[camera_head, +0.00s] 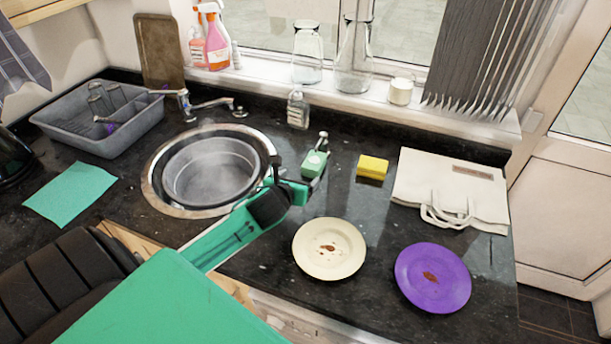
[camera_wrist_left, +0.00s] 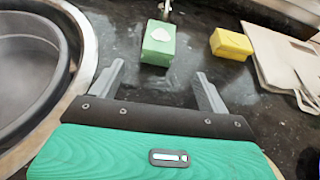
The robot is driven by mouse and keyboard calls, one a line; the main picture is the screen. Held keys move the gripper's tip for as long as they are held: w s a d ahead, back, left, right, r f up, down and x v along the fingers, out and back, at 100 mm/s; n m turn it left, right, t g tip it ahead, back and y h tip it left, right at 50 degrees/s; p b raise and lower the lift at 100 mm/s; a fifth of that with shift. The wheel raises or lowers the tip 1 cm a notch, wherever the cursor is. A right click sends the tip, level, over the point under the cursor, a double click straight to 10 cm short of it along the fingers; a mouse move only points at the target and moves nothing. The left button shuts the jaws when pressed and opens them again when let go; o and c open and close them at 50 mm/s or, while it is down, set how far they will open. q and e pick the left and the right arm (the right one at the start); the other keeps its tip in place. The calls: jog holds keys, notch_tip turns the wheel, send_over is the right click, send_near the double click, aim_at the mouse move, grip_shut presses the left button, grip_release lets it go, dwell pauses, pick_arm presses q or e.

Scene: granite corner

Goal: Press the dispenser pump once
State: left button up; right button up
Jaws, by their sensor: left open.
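The green dispenser (camera_head: 313,164) stands on the dark counter right of the sink, its pump head pointing up. In the left wrist view the green dispenser (camera_wrist_left: 158,46) is just beyond the fingertips, and its pump top is cut off by the upper edge. My left gripper (camera_head: 290,180) is beside the dispenser on its near left side, apart from it. In the left wrist view the fingers of my left gripper (camera_wrist_left: 160,70) are spread, with only counter between them. My right gripper is not in view.
The sink (camera_head: 152,188) with a steaming pot (camera_head: 210,170) lies left. A yellow sponge (camera_head: 372,167) and a white bag (camera_head: 448,185) lie right. A cream plate (camera_head: 318,262) and purple plate (camera_head: 425,292) are in front. A small bottle (camera_head: 298,112) stands behind.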

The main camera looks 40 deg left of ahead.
aim_at(312, 165)
pick_arm(q)
jog(key=shift+w+a+f, duration=0.15)
jog(key=shift+w, duration=0.1)
jog(key=shift+w+m, duration=0.1)
jog(key=shift+m, duration=0.2)
jog(key=shift+w+a, duration=0.15)
jog(key=shift+w, duration=0.25)
jog(key=p+x, duration=0.2)
jog(key=x, duration=1.1)
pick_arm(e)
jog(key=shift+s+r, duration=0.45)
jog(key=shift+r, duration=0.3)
pick_arm(q)
jog(key=c, duration=1)
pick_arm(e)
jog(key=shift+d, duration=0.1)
